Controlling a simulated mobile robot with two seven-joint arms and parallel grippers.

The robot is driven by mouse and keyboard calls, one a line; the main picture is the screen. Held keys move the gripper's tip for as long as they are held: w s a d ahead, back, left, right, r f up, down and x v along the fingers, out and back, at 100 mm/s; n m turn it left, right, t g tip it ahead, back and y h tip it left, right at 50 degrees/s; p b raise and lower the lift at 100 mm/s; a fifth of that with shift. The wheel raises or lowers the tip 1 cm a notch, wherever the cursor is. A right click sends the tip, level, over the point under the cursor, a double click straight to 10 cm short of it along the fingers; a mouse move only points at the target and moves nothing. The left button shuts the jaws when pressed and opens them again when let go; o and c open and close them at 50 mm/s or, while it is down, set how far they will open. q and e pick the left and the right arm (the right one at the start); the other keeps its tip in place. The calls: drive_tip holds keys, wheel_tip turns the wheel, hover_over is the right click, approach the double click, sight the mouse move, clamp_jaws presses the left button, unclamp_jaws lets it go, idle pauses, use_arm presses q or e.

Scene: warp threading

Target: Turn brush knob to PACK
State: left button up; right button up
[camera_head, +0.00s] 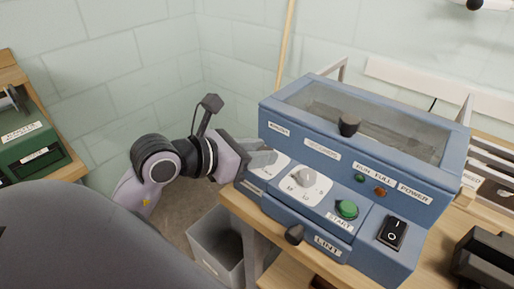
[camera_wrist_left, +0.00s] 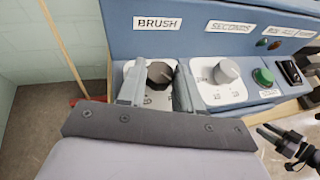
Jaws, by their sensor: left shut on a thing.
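The blue machine (camera_head: 325,215) stands on a wooden bench. Its brush knob, dark with a pale pointer line, shows in the left wrist view (camera_wrist_left: 159,73) on a white dial plate under the BRUSH label (camera_wrist_left: 167,23). My left gripper (camera_head: 264,160) reaches in from the left, with one finger on each side of this knob, shut on it. In the head view the fingers hide the knob. The dial's markings are mostly covered, so I cannot read the setting, and PACK is not readable.
Right of the brush dial are the seconds knob (camera_head: 304,178), the green START button (camera_head: 346,209) and the black power switch (camera_head: 392,232). A black LINT drawer knob (camera_head: 294,234) sticks out in front. A grey bin (camera_head: 213,244) stands below left. A green box (camera_head: 30,145) is at far left.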

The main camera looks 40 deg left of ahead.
use_arm(q)
drive_tip(key=shift+n+y, duration=0.5)
use_arm(e)
drive_tip(key=shift+r, duration=0.15)
use_arm(q)
drive_tip(key=o, duration=0.8)
drive_tip(key=shift+c, duration=0.2)
drive_tip(key=shift+s, duration=0.1)
use_arm(e)
drive_tip(key=shift+s, duration=0.1)
